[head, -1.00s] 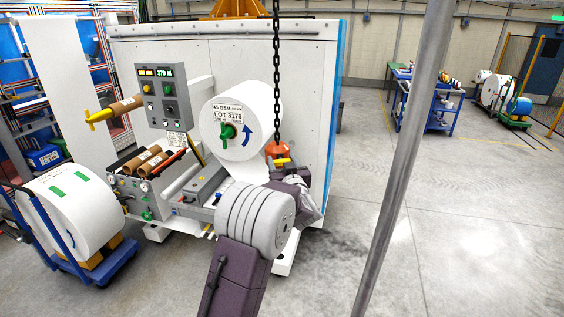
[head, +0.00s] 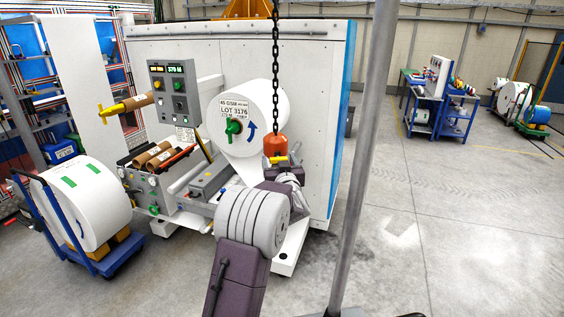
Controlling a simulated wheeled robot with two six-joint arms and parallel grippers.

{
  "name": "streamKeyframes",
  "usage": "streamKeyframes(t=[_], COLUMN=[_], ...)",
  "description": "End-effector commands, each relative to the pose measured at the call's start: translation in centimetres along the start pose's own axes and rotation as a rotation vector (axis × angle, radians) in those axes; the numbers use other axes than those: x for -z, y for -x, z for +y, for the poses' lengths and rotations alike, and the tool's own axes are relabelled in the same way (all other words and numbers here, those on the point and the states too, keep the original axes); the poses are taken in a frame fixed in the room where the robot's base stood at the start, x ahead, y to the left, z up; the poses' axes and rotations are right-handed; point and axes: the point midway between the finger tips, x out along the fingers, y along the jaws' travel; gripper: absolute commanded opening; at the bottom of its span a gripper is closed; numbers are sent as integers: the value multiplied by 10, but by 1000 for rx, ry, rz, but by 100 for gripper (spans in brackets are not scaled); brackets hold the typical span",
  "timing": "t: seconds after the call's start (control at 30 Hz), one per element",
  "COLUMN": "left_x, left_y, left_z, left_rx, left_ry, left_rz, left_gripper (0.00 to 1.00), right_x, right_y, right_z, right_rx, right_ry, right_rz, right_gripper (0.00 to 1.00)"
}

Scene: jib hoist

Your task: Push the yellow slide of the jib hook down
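The jib hook's orange block (head: 275,145) hangs on a dark chain (head: 276,70) in front of the white machine, to the right of the large white roll. The yellow slide (head: 278,160) shows at the block's lower end. My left arm reaches up from the bottom of the head view, and my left gripper (head: 284,170) is at the slide, just under the block. Its fingers are small and partly hidden by its own wrist, so I cannot tell whether they touch the slide or are open. My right gripper is not in view.
A white roll with a lot label (head: 262,112) sits on the machine, close left of the hook. A grey pole (head: 362,150) stands to the right of my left arm. A roll on a blue cart (head: 85,205) stands at the left.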

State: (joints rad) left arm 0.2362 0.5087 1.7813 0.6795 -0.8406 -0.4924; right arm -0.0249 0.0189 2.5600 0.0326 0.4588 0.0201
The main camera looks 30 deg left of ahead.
Motion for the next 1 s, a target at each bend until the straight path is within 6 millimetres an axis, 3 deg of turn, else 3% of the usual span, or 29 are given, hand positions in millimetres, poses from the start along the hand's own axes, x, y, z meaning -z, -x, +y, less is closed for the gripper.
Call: streamKeyframes(t=[0.57, 1.0], left_x=[0, -1], left_y=[4, 78], left_z=[1, 3], left_rx=[-1, -4], left_ry=[1, 1], left_rz=[4, 6], left_gripper=[76, 76], right_x=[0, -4], right_y=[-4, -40], right_z=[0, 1], right_rx=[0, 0], right_ry=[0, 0], right_rz=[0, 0], right_gripper=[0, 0])
